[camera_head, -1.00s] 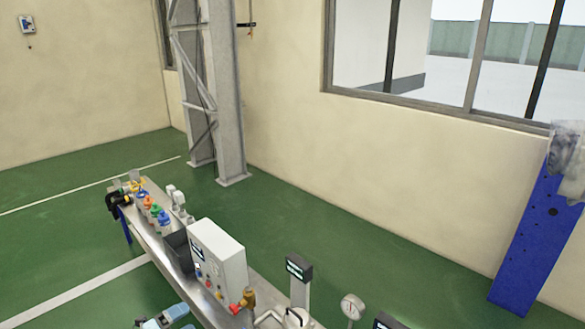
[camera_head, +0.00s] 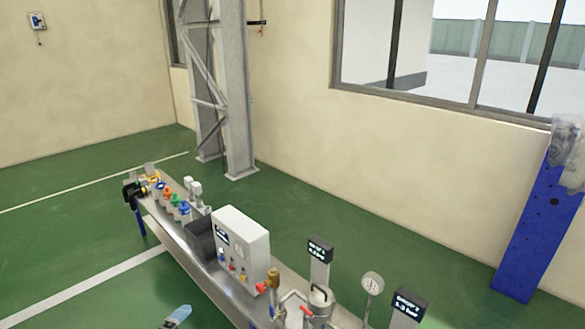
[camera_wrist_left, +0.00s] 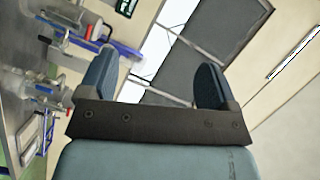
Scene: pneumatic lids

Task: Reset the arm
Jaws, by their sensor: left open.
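My left gripper (camera_wrist_left: 158,85) is open and empty in the left wrist view, its two blue-grey fingers wide apart with nothing between them. My right gripper is in neither view.
A metal workbench (camera_head: 205,275) runs across the lower head view. It carries a white control box (camera_head: 240,248), a dark bin (camera_head: 199,238), several colour-capped bottles, a gauge (camera_head: 372,285) and small displays. A steel column (camera_head: 236,110) and a blue post (camera_head: 538,235) stand behind.

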